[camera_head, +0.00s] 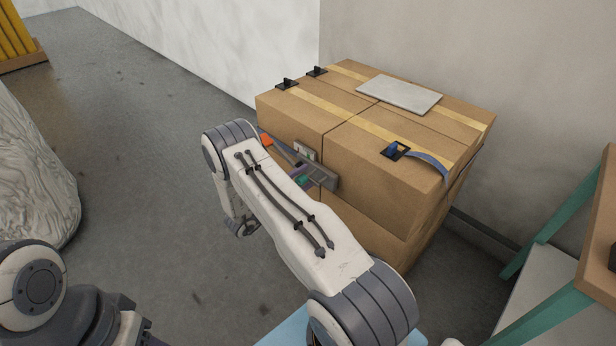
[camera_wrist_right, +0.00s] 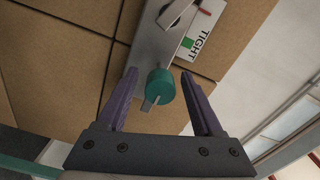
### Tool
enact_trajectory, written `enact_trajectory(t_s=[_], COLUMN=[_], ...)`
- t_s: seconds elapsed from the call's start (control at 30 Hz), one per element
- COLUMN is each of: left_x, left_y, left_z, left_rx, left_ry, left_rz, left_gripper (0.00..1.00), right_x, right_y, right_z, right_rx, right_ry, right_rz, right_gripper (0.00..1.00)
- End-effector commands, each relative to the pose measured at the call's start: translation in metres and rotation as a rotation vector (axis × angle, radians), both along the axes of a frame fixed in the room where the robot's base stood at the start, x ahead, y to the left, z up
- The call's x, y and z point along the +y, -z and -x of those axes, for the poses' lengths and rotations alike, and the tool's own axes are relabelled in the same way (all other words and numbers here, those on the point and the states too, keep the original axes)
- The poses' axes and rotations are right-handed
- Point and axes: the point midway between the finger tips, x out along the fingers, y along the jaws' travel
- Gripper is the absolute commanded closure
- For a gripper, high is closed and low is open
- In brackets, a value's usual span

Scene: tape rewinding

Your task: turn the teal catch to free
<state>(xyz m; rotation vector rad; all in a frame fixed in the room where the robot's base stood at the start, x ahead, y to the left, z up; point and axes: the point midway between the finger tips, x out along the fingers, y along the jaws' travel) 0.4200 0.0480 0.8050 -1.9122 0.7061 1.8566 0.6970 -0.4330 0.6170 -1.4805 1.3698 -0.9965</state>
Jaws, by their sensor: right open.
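The teal catch (camera_wrist_right: 160,87) is a round knob with a small grey tab, on a grey metal plate (camera_wrist_right: 147,56) fixed to the side of the cardboard boxes. In the right wrist view my right gripper (camera_wrist_right: 165,80) is open, its purple fingers on either side of the catch with gaps, not closed on it. In the head view a bit of the catch (camera_head: 303,180) shows beyond my right arm, which hides most of the gripper. A label reading TIGHT (camera_wrist_right: 197,46) with a green square is beside the plate. My left gripper is not in view.
The stacked cardboard boxes (camera_head: 380,188) carry yellow tape, black fittings, a blue strap (camera_head: 430,162) and a grey flat sheet (camera_head: 399,93) on top. A teal-legged table (camera_head: 560,215) stands at the right. A wrapped bulky thing (camera_head: 30,170) is at the left; floor between is clear.

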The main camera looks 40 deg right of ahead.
Motion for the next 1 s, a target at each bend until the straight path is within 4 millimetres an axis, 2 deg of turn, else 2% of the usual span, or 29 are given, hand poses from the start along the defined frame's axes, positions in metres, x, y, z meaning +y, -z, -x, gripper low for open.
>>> enact_trajectory(t_s=[0.03, 0.2, 0.5, 0.53, 0.6, 0.7, 1.0], left_x=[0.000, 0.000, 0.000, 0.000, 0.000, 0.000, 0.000], left_y=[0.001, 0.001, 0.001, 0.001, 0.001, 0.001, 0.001], left_z=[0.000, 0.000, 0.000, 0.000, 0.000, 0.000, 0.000], left_rx=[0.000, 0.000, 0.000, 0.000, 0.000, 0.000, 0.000], left_ry=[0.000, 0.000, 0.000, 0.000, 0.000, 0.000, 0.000], left_rz=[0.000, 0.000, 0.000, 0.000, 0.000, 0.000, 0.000], left_gripper=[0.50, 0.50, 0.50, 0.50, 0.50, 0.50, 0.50], right_x=[-0.008, -0.021, -0.023, -0.023, -0.023, -0.023, -0.023], right_y=[0.000, 0.000, 0.000, 0.000, 0.000, 0.000, 0.000], right_z=[0.000, -0.002, -0.002, -0.002, -0.002, -0.002, -0.002], right_rx=[-0.001, 0.001, 0.001, 0.001, 0.001, 0.001, 0.025], right_ry=[0.004, 0.000, -0.001, -0.001, -0.001, -0.001, -0.002], right_rz=[0.000, 0.000, 0.000, 0.000, 0.000, 0.000, 0.001], right_gripper=[0.32, 0.32, 0.32, 0.40, 0.66, 1.00, 1.00])
